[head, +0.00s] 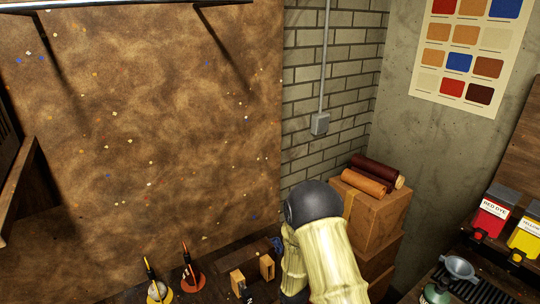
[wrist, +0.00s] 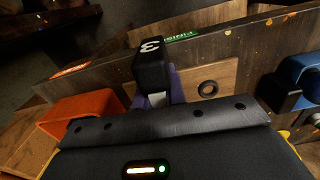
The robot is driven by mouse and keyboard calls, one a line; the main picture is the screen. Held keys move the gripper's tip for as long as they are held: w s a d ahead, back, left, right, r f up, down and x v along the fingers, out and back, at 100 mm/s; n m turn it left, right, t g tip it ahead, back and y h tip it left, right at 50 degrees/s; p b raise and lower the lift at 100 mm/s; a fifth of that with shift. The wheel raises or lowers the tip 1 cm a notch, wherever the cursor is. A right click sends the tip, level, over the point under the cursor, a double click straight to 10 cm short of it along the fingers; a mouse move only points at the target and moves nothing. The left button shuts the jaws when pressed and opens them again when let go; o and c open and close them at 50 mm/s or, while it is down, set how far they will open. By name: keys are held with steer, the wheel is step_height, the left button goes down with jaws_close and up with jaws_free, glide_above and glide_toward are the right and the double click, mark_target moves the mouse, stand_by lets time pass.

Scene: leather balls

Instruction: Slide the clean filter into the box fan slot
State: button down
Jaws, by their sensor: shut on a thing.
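I cannot make out a filter or a box fan slot in either view. In the wrist view, my gripper's dark body fills the bottom, and my gripper (wrist: 160,103) is closed at the black block marked 3 (wrist: 152,66). A grey metal part and a purple piece (wrist: 176,86) show at the block's base. The fingertips are mostly hidden, so the exact grip is unclear. A wooden plate with a black ring (wrist: 222,80) is just behind. In the head view, my cream arm hides the gripper.
In the wrist view, an orange block (wrist: 85,108) is left and a blue block (wrist: 300,72) right, along a dark wooden ledge (wrist: 240,45). In the head view, cardboard boxes (head: 372,215) with leather rolls (head: 362,181) stand right of my arm; dye containers (head: 493,212) are farther right.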

steer(key=w+d+r+m+b, duration=0.3)
steer(key=w+d+r+m, duration=0.3)
steer(key=w+d, duration=0.2)
steer(key=shift+w+d+r, duration=0.2)
steer(key=shift+d+r, duration=0.05)
steer(key=shift+d, duration=0.45)
